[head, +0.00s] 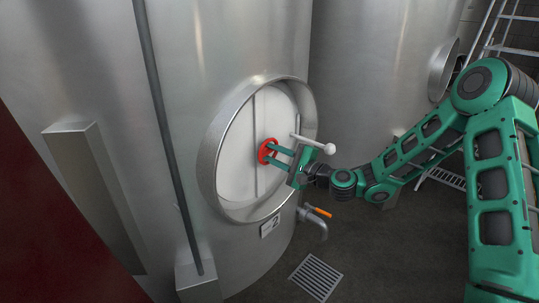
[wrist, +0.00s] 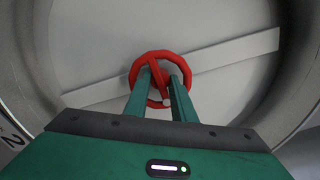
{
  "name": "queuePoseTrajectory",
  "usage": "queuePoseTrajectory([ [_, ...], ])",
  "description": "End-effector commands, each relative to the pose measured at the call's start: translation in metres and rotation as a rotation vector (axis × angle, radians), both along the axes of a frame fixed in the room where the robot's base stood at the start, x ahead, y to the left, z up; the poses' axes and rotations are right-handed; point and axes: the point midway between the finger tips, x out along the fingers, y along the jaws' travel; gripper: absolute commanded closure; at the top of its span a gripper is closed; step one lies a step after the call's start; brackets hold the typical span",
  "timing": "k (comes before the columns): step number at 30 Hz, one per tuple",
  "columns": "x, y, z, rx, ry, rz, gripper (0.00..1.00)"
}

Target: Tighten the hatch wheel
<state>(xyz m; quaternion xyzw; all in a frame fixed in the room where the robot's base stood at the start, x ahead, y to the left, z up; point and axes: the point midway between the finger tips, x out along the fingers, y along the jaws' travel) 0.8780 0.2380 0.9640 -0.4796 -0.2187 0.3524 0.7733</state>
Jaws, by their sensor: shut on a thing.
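The red hatch wheel (head: 263,153) sits at the middle of a pale round hatch door (head: 238,165) in a metal collar on a steel tank. In the wrist view the wheel (wrist: 162,54) shows as a red ring with a slanting spoke. My gripper (head: 273,153) reaches in from the right at the wheel. In the wrist view the green fingers of my gripper (wrist: 161,76) lie on either side of the spoke, inside the ring, shut on the wheel. The lower part of the wheel is partly hidden by the fingers.
A pale lever with a ball end (head: 314,142) sticks out right of the wheel, close above my gripper. Below are a number 2 plate (head: 270,226) and a tap with an orange handle (head: 319,212). A floor grate (head: 316,277) lies in front.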

Motion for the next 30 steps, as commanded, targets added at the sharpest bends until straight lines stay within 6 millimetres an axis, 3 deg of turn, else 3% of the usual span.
queuePoseTrajectory([
  [16,0.0033,-0.0058,-0.0041,0.009,0.022,-0.013,0.99],
  [17,0.0033,-0.0058,-0.0041,0.009,0.022,-0.013,0.74],
  [19,0.0031,-0.0056,-0.0041,0.009,0.023,-0.012,0.58],
  [30,-0.0015,-0.0045,-0.0018,0.015,0.022,-0.004,0.58],
])
